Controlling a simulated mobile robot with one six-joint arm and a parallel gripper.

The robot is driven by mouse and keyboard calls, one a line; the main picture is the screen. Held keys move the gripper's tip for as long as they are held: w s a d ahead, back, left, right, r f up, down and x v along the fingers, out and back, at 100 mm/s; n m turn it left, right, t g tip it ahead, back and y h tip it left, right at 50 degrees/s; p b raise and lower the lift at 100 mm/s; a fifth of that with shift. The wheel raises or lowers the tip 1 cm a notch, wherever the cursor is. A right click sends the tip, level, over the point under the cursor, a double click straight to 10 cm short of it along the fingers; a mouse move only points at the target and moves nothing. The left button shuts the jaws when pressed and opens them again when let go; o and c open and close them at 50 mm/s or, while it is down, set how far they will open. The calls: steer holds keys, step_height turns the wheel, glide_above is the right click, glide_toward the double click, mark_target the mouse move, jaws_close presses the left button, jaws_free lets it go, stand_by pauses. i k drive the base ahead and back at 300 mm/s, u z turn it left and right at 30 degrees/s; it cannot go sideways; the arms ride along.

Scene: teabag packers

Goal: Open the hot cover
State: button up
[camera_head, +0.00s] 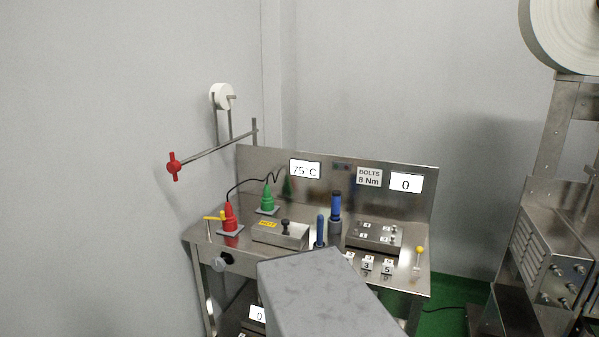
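The hot cover (281,236) is a low metal box lid with a yellow HOT label, on the left-middle of the steel bench. A dark knob (285,226) stands up from its top. The cover looks shut and flat. No gripper fingers show. A large grey block in the lower middle is probably part of my own arm; it hides the bench front just right of and below the cover.
A red connector (229,217) and a green connector (267,200) stand left of and behind the cover. Blue-handled tools (335,213) and a bolted plate (374,235) are to its right. A red-handled rod (174,166) sticks out left. A machine (545,260) stands far right.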

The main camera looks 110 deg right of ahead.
mark_target(283, 233)
steer(key=k, duration=0.7)
steer(key=u, duration=0.25)
steer(key=i, duration=0.85)
steer(key=u, duration=0.85)
steer(key=k, duration=0.2)
steer(key=z, duration=3.2)
